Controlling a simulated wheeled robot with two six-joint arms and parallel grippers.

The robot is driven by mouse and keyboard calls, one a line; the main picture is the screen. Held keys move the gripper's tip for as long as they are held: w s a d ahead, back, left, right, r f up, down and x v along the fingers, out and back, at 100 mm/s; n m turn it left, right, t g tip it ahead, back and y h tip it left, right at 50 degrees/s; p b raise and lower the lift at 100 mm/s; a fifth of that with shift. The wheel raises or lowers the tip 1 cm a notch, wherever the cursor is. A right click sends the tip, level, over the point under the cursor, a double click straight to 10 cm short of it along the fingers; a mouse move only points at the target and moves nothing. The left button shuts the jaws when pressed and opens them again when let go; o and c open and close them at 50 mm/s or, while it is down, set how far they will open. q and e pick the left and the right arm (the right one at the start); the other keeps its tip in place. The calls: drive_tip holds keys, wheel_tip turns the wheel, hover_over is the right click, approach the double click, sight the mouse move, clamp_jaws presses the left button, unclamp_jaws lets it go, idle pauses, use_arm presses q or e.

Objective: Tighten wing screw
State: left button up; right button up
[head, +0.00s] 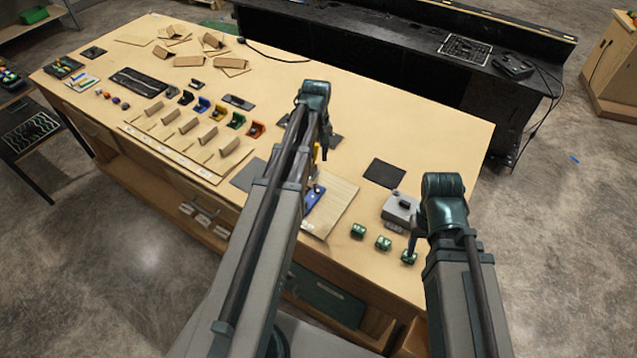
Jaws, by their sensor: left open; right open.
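I cannot make out the wing screw with certainty; it is too small or hidden. My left gripper (325,153) points down over the middle of the workbench (440,130), and its arm hides part of what lies below. Beside that arm, a blue part (313,197) and a bit of yellow show at a wooden board (335,205). My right gripper (412,247) is open, pointing down near the front right, close to the rightmost of three small green blocks (383,243). I cannot tell whether it touches the block. I see nothing held in either gripper.
A grey box with a black top piece (399,208) stands left of my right gripper. A dark mat (384,173) lies behind it. Coloured holders (203,104) and cardboard pieces (190,127) fill the left half. The bench's back right is clear. A black bench (380,50) stands behind.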

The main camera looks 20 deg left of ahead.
sight(317, 188)
use_arm(q)
wheel_tip(317, 188, down, 14)
drive_tip(key=b, duration=1.3)
drive_tip(key=shift+r, duration=0.2)
use_arm(e)
wheel_tip(317, 188, down, 14)
drive_tip(key=shift+r, duration=0.2)
use_arm(q)
clamp_jaws()
